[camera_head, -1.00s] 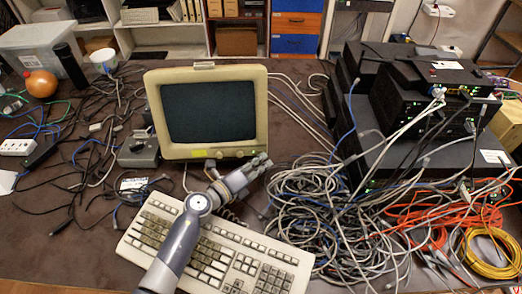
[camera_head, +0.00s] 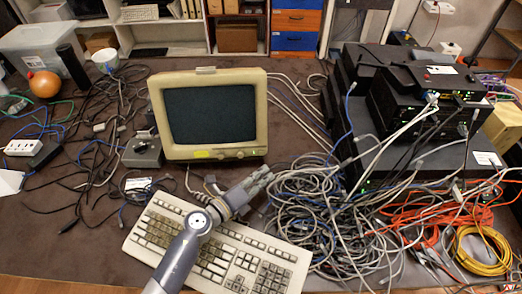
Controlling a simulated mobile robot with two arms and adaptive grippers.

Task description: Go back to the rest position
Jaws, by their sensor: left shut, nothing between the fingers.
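My left gripper (camera_head: 266,176) is at the centre of the head view, its arm rising from the bottom edge. Its fingers are shut with nothing between them. It points up and right, over the space between the keyboard (camera_head: 152,262) and the cable tangle (camera_head: 330,205), below the old beige monitor (camera_head: 158,112). My left arm covers part of the keyboard. I cannot tell how high the fingers are above the table. My right gripper is not in view.
A stack of black network devices (camera_head: 405,58) stands at the right, with orange cables (camera_head: 420,222) and a yellow cable coil (camera_head: 482,250) in front. Loose black cables, a grey box (camera_head: 143,152) and an orange ball (camera_head: 43,84) lie at the left. Bare table (camera_head: 60,255) shows at the lower left.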

